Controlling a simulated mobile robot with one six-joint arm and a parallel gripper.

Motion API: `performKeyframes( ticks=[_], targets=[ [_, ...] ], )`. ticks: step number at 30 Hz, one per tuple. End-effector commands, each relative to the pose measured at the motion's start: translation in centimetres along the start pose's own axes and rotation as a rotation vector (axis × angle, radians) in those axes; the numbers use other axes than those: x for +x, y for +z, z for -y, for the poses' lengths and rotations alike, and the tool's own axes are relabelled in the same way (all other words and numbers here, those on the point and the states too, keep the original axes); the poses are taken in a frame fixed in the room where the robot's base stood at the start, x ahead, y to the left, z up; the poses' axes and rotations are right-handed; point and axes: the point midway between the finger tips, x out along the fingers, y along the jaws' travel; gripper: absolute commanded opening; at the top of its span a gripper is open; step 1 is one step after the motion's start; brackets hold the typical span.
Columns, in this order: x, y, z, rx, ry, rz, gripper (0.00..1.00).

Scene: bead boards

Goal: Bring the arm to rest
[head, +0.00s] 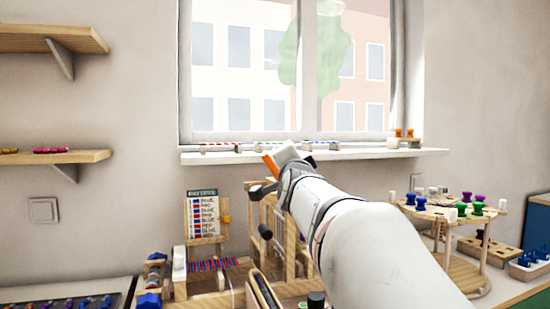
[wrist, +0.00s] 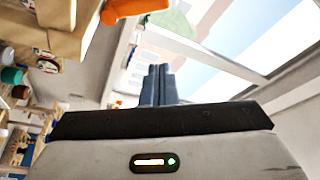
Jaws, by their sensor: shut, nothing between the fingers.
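My gripper shows in the wrist view (wrist: 158,85) with its two dark fingers together and nothing between them. Behind the fingers are the pale wall and the window, tilted in that view. In the head view my white arm reaches up from the lower right toward the window sill. Its end is above the wooden bead stands, in front of the sill. The fingertips are hard to make out there.
A window sill (head: 350,156) holds bead rods and spools. A round wooden stand (head: 440,212) with coloured spools is at right. A wooden frame with a chart (head: 203,215) stands left of my arm. Two shelves (head: 55,157) are on the left wall.

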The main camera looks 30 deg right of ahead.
Motion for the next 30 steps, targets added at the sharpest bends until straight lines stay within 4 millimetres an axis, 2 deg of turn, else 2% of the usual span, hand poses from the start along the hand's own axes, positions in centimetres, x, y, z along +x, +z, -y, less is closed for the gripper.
performKeyframes(
  ticks=[4, 15, 17, 20, 23, 26, 27, 29, 30],
  targets=[
    [-0.9, 0.1, 0.0, 0.001, 0.000, 0.000, 0.00],
    [-1.1, 0.2, 0.0, -0.003, 0.003, 0.006, 0.00],
    [-1.2, 0.7, 0.1, -0.019, 0.018, 0.029, 0.00],
    [-2.3, 2.9, -0.1, -0.094, 0.081, 0.130, 0.00],
    [-5.1, 6.8, -1.0, -0.236, 0.185, 0.320, 0.00],
    [-9.9, 11.0, -2.8, -0.419, 0.288, 0.566, 0.00],
    [-12.2, 12.4, -3.6, -0.496, 0.322, 0.670, 0.00],
    [-16.0, 14.0, -4.9, -0.608, 0.366, 0.826, 0.00],
    [-18.7, 14.8, -5.6, -0.680, 0.388, 0.930, 0.00]
  ],
)
